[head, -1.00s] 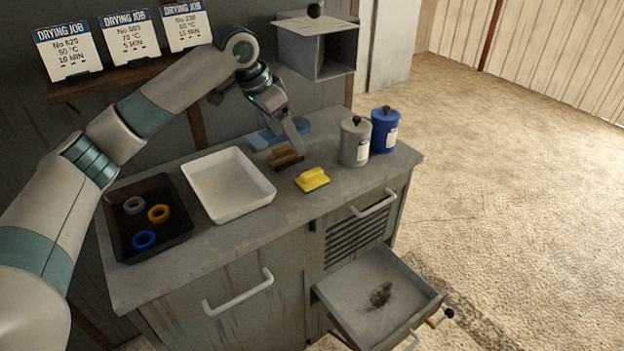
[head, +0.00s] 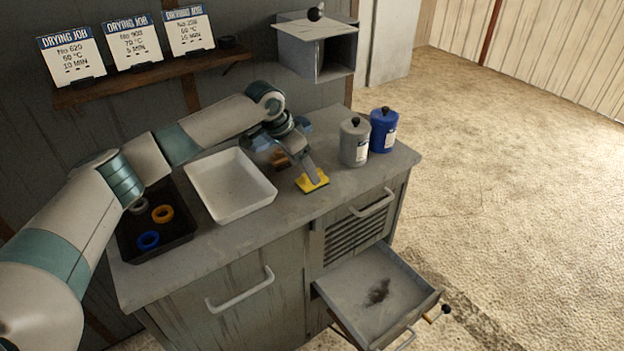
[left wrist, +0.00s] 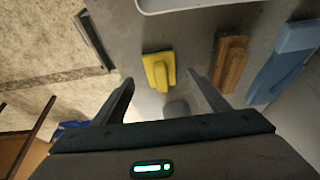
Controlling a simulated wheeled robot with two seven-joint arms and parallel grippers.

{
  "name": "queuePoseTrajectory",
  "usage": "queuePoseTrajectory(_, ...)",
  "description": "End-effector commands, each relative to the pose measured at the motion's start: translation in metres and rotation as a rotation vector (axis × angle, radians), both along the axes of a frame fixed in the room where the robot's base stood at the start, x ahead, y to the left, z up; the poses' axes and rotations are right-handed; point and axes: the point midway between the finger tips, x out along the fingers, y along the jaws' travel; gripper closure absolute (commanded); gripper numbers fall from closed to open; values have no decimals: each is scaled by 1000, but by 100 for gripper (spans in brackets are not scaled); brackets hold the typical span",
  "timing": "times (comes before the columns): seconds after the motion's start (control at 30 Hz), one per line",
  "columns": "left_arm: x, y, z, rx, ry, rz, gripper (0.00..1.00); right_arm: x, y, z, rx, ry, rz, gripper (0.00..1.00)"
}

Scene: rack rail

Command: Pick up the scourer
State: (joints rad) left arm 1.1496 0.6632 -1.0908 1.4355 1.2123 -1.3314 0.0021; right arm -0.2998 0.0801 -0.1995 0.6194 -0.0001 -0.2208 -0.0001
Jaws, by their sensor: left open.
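The scourer (head: 318,183) is a yellow block with a raised grip and a green underside, lying on the grey worktop in front of the grey canister. In the left wrist view the scourer (left wrist: 158,70) appears between the two fingertips, with a gap on each side. My left gripper (head: 312,178) is over it, pointing down, open and empty, and partly hides it in the head view. I cannot tell whether the fingertips reach down beside it. My right gripper is in neither view.
A brown brush (left wrist: 232,62) and a blue item (left wrist: 285,60) lie close by. The grey canister (head: 355,143) and blue canister (head: 384,130) stand to the right. A white tray (head: 262,196) and a dark tray with rings (head: 180,247) are left. A drawer (head: 345,285) hangs open below.

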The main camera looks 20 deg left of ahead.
Motion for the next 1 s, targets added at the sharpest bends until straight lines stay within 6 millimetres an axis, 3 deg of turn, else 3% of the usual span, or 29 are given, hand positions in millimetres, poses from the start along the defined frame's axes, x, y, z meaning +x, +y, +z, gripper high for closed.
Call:
queuePoseTrajectory(0.33,3,-3,-4,0,2,1,33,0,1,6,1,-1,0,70)
queuePoseTrajectory(0.7,20,-14,-41,1,2,1,33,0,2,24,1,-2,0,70)
queuePoseTrajectory(1.0,21,-15,-45,1,-1,0,33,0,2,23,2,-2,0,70)
